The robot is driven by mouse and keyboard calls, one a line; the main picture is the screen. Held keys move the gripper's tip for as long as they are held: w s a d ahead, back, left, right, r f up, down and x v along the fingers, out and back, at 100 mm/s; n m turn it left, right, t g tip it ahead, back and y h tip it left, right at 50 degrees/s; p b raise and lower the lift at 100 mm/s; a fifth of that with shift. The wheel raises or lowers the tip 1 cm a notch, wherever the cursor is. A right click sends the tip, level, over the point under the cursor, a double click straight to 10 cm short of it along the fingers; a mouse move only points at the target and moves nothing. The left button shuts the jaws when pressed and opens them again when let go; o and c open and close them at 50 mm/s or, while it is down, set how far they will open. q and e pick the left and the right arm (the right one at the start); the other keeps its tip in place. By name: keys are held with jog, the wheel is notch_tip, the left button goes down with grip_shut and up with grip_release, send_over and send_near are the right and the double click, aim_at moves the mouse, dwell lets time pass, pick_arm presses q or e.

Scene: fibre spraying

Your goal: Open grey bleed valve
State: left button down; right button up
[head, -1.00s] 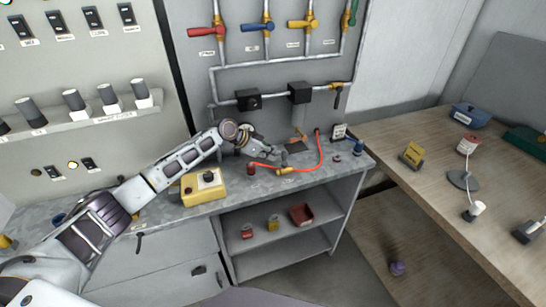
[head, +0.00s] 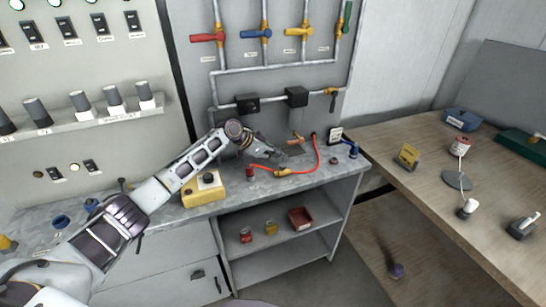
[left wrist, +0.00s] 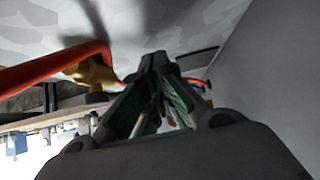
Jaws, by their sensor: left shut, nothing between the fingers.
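I cannot pick out the grey bleed valve for certain. A brass valve with a dark, downward-hanging handle (head: 332,100) sits at the right end of the lower pipe. A small orange-handled brass valve (head: 296,138) is low on the panel, just above the bench. My left gripper (head: 281,159) is over the back of the bench, beside the red hose (head: 317,155) and below the orange-handled valve. Its fingers (left wrist: 158,88) are closed and empty in the left wrist view, where the hose (left wrist: 45,70) and a brass fitting (left wrist: 92,72) are at left. My right gripper is out of view.
A yellow control box (head: 203,190) stands on the grey bench below my left forearm. Red, blue and yellow valve handles line the upper pipes. Two black boxes sit on the lower pipe. A wooden table (head: 425,195) with several items is at right.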

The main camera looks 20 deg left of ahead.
pick_arm(q)
jog(key=shift+w+d, duration=0.35)
jog(key=shift+d, duration=0.35)
jog(key=shift+w+d, duration=0.35)
jog(key=shift+d, duration=0.3)
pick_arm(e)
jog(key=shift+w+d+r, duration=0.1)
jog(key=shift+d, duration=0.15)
pick_arm(q)
jog(key=shift+s, duration=0.1)
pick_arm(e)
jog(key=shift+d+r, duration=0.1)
